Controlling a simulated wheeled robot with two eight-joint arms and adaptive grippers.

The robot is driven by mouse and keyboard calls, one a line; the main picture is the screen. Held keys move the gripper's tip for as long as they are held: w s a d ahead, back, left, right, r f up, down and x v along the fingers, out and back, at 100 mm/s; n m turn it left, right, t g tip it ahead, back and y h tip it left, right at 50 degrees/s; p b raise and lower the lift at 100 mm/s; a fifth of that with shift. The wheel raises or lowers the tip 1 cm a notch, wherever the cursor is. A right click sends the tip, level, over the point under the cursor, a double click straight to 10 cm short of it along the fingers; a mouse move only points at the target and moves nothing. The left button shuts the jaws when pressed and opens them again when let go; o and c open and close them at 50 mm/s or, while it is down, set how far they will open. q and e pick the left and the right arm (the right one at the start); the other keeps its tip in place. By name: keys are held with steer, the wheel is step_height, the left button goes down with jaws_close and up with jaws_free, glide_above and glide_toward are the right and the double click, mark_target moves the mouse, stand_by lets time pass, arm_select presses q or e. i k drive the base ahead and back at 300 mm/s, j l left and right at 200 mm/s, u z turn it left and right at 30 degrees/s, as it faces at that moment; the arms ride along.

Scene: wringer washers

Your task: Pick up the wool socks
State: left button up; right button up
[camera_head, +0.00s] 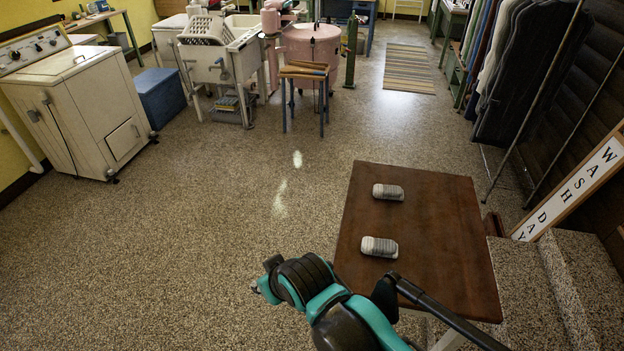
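Two small grey-and-white striped bundles, which look like the wool socks, lie apart on a brown wooden tabletop (425,240). The far sock bundle (388,192) lies near the back left of the top. The near sock bundle (379,247) lies nearer the front left edge. A teal and black arm of mine comes in from the bottom, right of centre, and passes in front of the table's near left corner. It does not appear to touch either bundle. I cannot make out gripper fingers on it, and no other arm shows.
A stone-like ledge (590,290) and a "WASH DAY" sign (575,190) stand right of the table. Hanging clothes (525,75) line the right side. A white washer (80,100), a blue chest (160,95) and a small stool (304,72) stand farther off. The left floor is clear.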

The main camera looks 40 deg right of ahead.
mark_target(389, 192)
steer(key=i+j+u, duration=0.1)
steer(key=i, duration=0.35)
steer(key=i+j+u, duration=0.15)
steer(key=i, duration=0.3)
steer(key=i+l+z, duration=0.1)
steer(key=i+z, duration=0.65)
steer(key=z, duration=0.2)
steer(key=i+j+z, duration=0.2)
steer(key=i+z, duration=0.25)
steer(key=i+l+z, duration=0.1)
steer(key=z, duration=0.35)
steer(key=i+z, duration=0.15)
steer(key=z, duration=0.3)
steer(key=i+z, duration=0.15)
steer(key=z, duration=0.3)
steer(key=i+z, duration=0.15)
steer(key=z, duration=0.3)
steer(key=i+j+z, duration=0.15)
steer(key=z, duration=0.3)
steer(key=i+j+z, duration=0.1)
steer(key=z, duration=0.35)
steer(key=i+j+z, duration=0.1)
steer(key=z, duration=0.3)
steer(key=i+j+z, duration=0.2)
steer(key=z, duration=0.2)
